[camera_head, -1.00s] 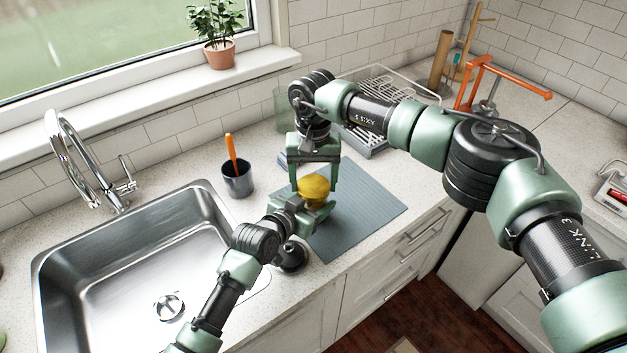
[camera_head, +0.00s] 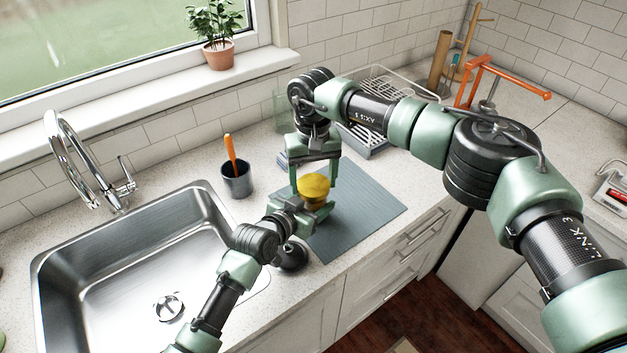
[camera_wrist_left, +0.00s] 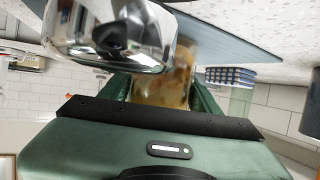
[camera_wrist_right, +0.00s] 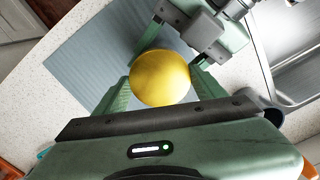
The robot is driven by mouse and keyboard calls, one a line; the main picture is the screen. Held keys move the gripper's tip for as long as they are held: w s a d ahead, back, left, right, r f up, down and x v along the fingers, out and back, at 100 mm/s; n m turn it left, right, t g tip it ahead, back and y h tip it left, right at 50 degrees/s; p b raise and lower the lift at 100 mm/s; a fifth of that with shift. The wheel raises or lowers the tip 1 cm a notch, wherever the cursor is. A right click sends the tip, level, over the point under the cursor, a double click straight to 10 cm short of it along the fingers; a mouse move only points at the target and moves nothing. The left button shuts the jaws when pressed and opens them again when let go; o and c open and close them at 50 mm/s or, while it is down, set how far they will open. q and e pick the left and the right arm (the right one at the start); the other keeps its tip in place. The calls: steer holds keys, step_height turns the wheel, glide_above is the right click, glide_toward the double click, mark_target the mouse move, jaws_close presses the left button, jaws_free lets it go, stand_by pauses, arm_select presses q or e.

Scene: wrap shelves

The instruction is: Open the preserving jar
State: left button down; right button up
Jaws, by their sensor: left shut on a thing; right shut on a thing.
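The preserving jar has a round yellow lid (camera_head: 314,186) and stands on the grey-blue mat (camera_head: 362,212). The lid fills the middle of the right wrist view (camera_wrist_right: 160,78). My right gripper (camera_head: 314,190) reaches down from above and is shut on the lid, one finger on each side. My left gripper (camera_head: 312,208) comes in low from the sink side and is shut on the jar's body. The brownish jar body (camera_wrist_left: 172,82) shows between the left fingers in the left wrist view. In the head view the body is mostly hidden by the left gripper.
A steel sink (camera_head: 120,275) lies to the left. A dark cup (camera_head: 237,181) with an orange-handled tool stands behind the left arm. The right part of the mat is clear.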

mark_target(313, 184)
steer(key=shift+r, duration=0.9)
steer(key=shift+r, duration=2)
arm_select(q)
steer(key=shift+c, duration=1.3)
jaws_free()
